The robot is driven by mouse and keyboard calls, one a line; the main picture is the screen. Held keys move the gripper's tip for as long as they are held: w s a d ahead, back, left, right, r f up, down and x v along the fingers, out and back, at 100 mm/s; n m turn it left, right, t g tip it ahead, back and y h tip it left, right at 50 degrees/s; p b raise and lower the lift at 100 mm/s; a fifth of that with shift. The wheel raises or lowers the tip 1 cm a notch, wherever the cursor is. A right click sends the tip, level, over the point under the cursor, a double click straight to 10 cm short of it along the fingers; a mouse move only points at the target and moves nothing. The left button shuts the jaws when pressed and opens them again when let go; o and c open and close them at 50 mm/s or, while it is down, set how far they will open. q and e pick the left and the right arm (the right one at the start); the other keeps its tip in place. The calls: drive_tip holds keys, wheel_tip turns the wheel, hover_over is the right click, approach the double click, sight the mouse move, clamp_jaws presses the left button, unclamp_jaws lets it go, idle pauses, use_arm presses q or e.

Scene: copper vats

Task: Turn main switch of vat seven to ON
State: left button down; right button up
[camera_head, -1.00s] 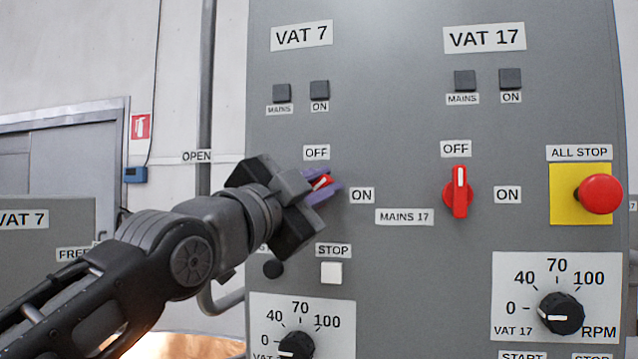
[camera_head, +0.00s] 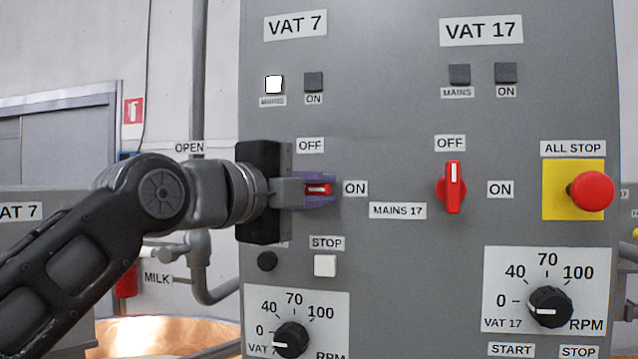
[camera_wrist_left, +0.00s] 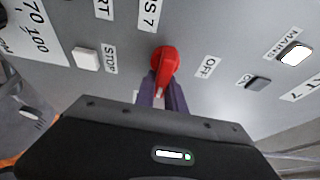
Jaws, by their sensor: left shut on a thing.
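The red main switch of vat seven (camera_head: 319,189) is on the grey panel under the VAT 7 plate (camera_head: 295,25). In the head view its handle lies level, pointing at the ON label (camera_head: 355,188). The OFF label (camera_head: 310,145) is above it. My left gripper (camera_head: 322,190) is shut on this switch, its purple fingers above and below the handle. In the left wrist view the red switch (camera_wrist_left: 165,62) sits at the fingertips. The vat seven MAINS lamp (camera_head: 273,84) is lit white; the ON lamp (camera_head: 313,82) beside it is dark. My right gripper is not in view.
To the right, the red vat 17 switch (camera_head: 453,187) stands upright at OFF. A red all-stop button (camera_head: 591,191) on yellow is farther right. Below my gripper are a white STOP button (camera_head: 325,265) and the vat seven RPM knob (camera_head: 290,339).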

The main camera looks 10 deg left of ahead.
sight(311, 191)
use_arm(q)
drive_tip(key=shift+w+f, duration=0.1)
drive_tip(key=shift+f, duration=0.1)
drive_tip(key=c, duration=1.4)
unclamp_jaws()
drive_tip(key=shift+a+r, duration=0.1)
drive_tip(key=b+v, duration=0.2)
drive_tip(key=v, duration=0.5)
drive_tip(key=shift+s+a, duration=0.2)
drive_tip(key=shift+s, duration=0.15)
